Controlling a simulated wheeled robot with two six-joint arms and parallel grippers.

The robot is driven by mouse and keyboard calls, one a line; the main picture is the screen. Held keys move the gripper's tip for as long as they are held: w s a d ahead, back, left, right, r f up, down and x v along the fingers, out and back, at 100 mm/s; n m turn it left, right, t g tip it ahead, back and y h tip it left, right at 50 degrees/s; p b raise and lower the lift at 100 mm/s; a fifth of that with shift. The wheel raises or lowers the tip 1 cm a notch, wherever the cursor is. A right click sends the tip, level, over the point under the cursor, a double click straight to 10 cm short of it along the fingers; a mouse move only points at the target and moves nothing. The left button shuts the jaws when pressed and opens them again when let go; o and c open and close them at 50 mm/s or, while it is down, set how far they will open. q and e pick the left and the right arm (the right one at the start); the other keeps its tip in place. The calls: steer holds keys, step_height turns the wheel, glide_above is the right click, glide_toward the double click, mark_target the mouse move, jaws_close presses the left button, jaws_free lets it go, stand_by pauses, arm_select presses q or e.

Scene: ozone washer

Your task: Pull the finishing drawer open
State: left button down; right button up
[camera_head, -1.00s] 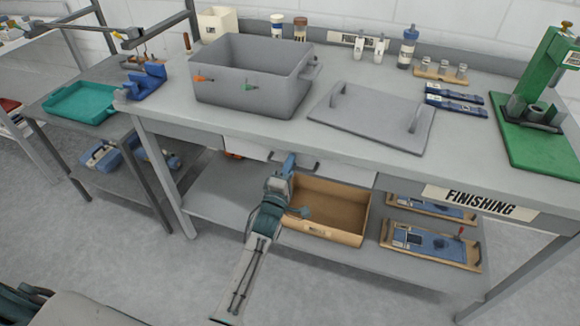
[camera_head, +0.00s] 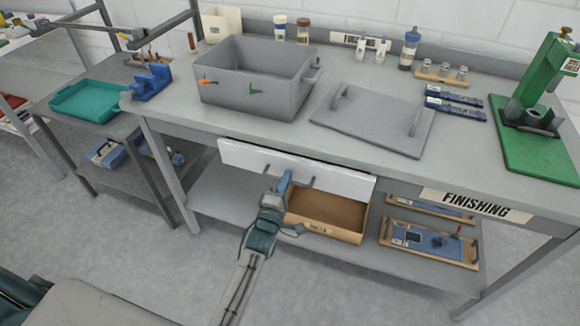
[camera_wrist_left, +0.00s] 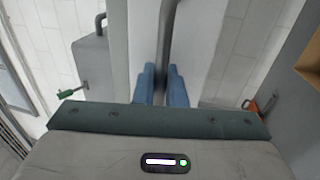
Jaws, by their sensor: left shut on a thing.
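The white-fronted drawer (camera_head: 338,182) under the workbench top shows its front and dark bar handle, and stands a little proud of the bench edge. My left gripper (camera_head: 286,179) reaches up to the handle at the drawer's middle. In the left wrist view its two blue fingers (camera_wrist_left: 167,85) are shut on the dark handle bar (camera_wrist_left: 168,40), which runs between them. The drawer's inside cannot be seen. The FINISHING label (camera_head: 476,203) is on the bench's front edge, right of the drawer. My right gripper is not in view.
An open cardboard box (camera_head: 330,235) and a wooden tray (camera_head: 440,257) with blue parts sit on the lower shelf. On the bench top are a grey tub (camera_head: 250,100), a flat grey lid (camera_head: 365,133) and a green press (camera_head: 530,150). Floor in front is clear.

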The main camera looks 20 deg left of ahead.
arm_select(q)
steer(key=s+p, duration=0.8)
steer(key=s, duration=1.3)
steer(key=shift+s+a+p, duration=0.25)
steer(key=shift+a+p, duration=0.1)
steer(key=c, duration=1.6)
jaws_free()
steer(key=shift+s+a+f+b, duration=0.1)
steer(key=shift+s+f+b, duration=0.4)
steer(key=shift+s, duration=1.3)
steer(key=shift+s+a+f+b, duration=0.2)
steer(key=shift+s+b, duration=0.45)
steer(key=shift+s, duration=1.1)
steer(key=shift+s+d+f+b, duration=0.1)
steer(key=shift+s+f+b, duration=0.4)
steer(key=shift+s, duration=1.3)
